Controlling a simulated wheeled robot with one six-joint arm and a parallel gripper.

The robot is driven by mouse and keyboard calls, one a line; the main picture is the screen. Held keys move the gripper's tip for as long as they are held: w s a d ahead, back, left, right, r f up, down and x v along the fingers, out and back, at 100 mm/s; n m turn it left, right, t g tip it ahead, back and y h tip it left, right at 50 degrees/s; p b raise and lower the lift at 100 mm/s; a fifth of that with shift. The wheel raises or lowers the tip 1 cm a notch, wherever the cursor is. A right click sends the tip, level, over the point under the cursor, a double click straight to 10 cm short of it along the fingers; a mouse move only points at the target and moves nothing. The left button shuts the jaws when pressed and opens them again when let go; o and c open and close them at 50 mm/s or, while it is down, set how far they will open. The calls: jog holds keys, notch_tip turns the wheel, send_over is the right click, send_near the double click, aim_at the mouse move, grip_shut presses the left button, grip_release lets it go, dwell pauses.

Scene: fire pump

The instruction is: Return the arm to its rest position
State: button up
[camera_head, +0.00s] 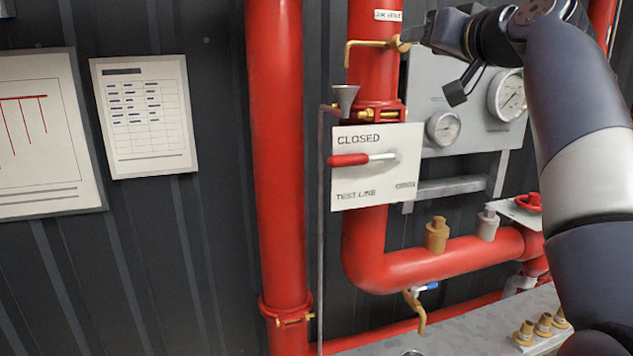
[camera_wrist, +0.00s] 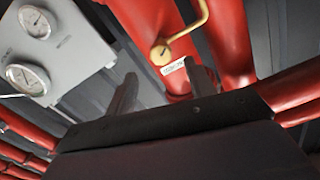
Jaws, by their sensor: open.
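My gripper (camera_head: 415,36) is at the upper right in the head view, close beside the brass bent pipe (camera_head: 372,44) on the red vertical pipe. In the wrist view my gripper (camera_wrist: 163,88) shows two dark fingers spread apart with nothing between them. The brass bent pipe (camera_wrist: 185,36) and a small white label (camera_wrist: 173,67) lie beyond the fingers. Whether the fingertips touch the brass fitting cannot be told. My arm comes down along the right side of the head view.
A white panel (camera_head: 373,190) marked CLOSED carries a red-handled lever (camera_head: 350,160). A grey gauge board (camera_head: 460,95) with two dials stands behind my arm. A tall red pipe (camera_head: 277,150) is left of it. A funnel (camera_head: 345,97) sits below the brass pipe.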

aim_at(400, 44)
jog(key=p+x, duration=0.3)
jog(key=x, duration=0.5)
jog(key=shift+w+a+r+p, duration=0.1)
jog(key=shift+w+a+p, duration=0.05)
jog(key=shift+w+p, duration=0.25)
jog(key=shift+s+m, duration=0.1)
jog(key=shift+m, duration=0.4)
jog(key=shift+s+m+p, duration=0.3)
jog(key=shift+m, duration=0.6)
jog(key=shift+w+m+p, duration=0.15)
jog(key=shift+m+p, duration=0.2)
jog(key=shift+m, duration=0.55)
jog(key=m+p, duration=0.1)
jog(key=m, duration=0.1)
jog(key=shift+m, duration=0.4)
jog(key=m+p, duration=0.2)
jog(key=m, duration=0.3)
jog(key=shift+r+p, duration=0.1)
jog(key=shift+p, duration=0.25)
jog(key=m+p, duration=0.4)
jog(key=m, duration=0.2)
jog(key=shift+r+m, duration=0.1)
jog(key=shift+m, duration=0.2)
jog(key=m+p, duration=0.1)
jog(key=m, duration=0.2)
jog(key=shift+p, duration=0.3)
jog(key=shift+m+p, duration=0.3)
jog(key=shift+m, duration=0.5)
jog(key=shift+f, duration=0.25)
